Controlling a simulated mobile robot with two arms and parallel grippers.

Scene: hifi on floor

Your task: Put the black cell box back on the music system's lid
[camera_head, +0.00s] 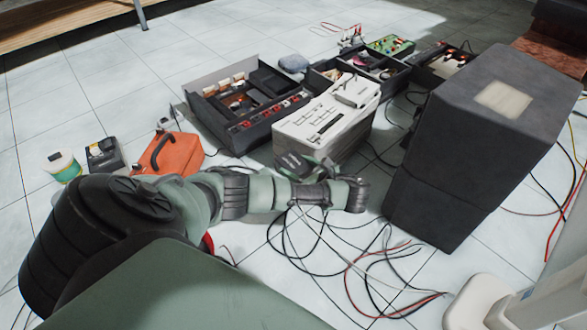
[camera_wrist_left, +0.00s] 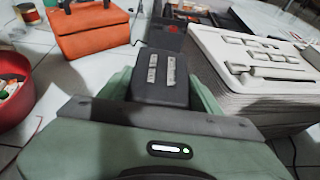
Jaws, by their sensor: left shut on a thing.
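The music system (camera_head: 325,122) is a pale box on the floor with buttons and slots on its lid. Its lid and ridged side also show at right in the wrist view (camera_wrist_left: 255,60). My left gripper (camera_head: 308,168) is shut on the black cell box (camera_wrist_left: 161,92), a small dark block with two pale strips on top. The cell box (camera_head: 292,163) is partly visible in the head view, in front of the music system's near left side. In the wrist view it is left of the lid and apart from it. My right gripper is not in view.
An open dark case (camera_head: 262,108) with parts stands left of the music system, and a tall dark speaker (camera_head: 455,170) stands right. An orange box (camera_head: 172,153) is on the left. Loose cables (camera_head: 350,265) cover the near floor.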

